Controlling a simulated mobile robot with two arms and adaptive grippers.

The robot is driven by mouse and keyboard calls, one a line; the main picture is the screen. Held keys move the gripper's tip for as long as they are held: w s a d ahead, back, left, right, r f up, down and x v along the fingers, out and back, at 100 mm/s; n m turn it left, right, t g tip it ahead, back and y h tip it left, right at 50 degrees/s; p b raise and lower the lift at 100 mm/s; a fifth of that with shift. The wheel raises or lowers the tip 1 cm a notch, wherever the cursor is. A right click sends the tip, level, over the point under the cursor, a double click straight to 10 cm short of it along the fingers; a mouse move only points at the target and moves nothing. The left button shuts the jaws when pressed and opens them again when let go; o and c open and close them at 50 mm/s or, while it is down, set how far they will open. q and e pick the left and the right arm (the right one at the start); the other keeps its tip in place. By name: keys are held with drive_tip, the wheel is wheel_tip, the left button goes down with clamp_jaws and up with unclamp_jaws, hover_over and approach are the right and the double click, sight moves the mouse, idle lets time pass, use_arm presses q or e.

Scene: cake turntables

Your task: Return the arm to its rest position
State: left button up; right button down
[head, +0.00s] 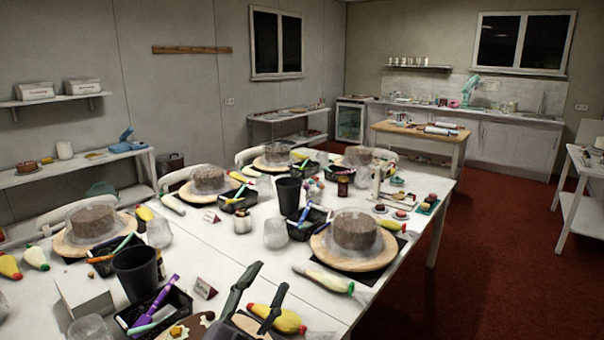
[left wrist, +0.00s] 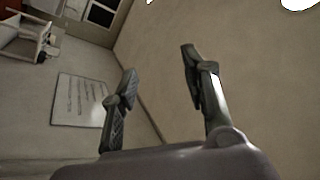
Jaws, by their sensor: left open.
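My left gripper (head: 267,291) reaches up from the bottom edge of the head view, over the near end of the long white table (head: 200,243). Its two dark fingers are apart with nothing between them. A yellow piping bag (head: 289,321) with a red end shows right beside the fingers. The right gripper is not in either view.
Cakes on wooden turntables (head: 318,248), black tool trays (head: 178,300), dark cups (head: 137,270) and a white box (head: 85,293) crowd the table. A wooden worktable (head: 450,142) stands farther back. Red floor (head: 490,255) is free at the right.

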use_arm(q)
drive_tip(key=s+a+f+n+g+y, duration=0.4)
drive_tip(key=a+f+n+y, duration=0.15)
drive_tip(key=f, duration=0.45)
drive_tip(key=s+a+f+n+g+y, duration=0.3)
drive_tip(key=a+f+n+g+y, duration=0.15)
drive_tip(key=a+f, duration=0.4)
drive_tip(key=s+f+n+g, duration=0.1)
drive_tip(key=s+f+g, duration=0.4)
drive_tip(key=s, duration=0.5)
drive_tip(key=s+f+n+g, duration=0.1)
drive_tip(key=s+f+g, duration=0.2)
drive_tip(key=s+f, duration=0.55)
drive_tip(key=s+f+g, duration=0.2)
drive_tip(key=s+f, duration=0.1)
drive_tip(key=f, duration=2.2)
drive_tip(key=s+a+f, duration=0.2)
drive_tip(key=s+f, duration=1.4)
drive_tip(key=shift+a+m+g, duration=0.4)
drive_tip(key=shift+g, duration=0.05)
drive_tip(key=shift+f, duration=0.1)
